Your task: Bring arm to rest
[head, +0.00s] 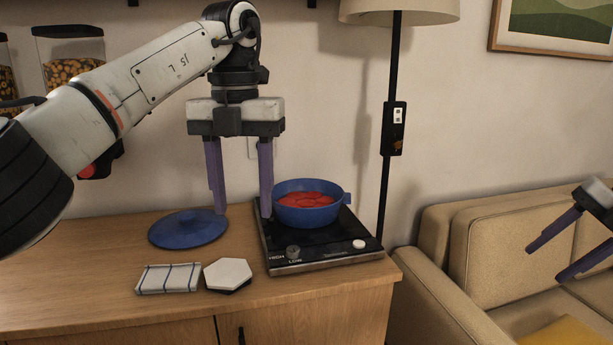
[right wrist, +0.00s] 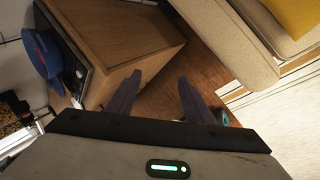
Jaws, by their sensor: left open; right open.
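My left gripper (head: 238,190) points down above the counter, open and empty. Its fingers hang between the blue lid and the blue pot, and the right finger is close to the pot's left side; I cannot tell whether it touches. My right gripper (head: 560,250) is at the right edge of the head view, open and empty, in front of the sofa. In the right wrist view its fingers (right wrist: 158,100) are apart with only floor between them. The blue pot (head: 292,215) holds red food and stands on the black hot plate (head: 325,255).
The blue lid (head: 188,229) lies on the wooden counter (head: 90,290). A folded striped cloth (head: 168,278) and a white hexagonal piece (head: 228,273) lie at the front. A floor lamp (head: 386,180) stands behind. A tan sofa (head: 490,250) is at the right. Jars (head: 70,55) are at the upper left.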

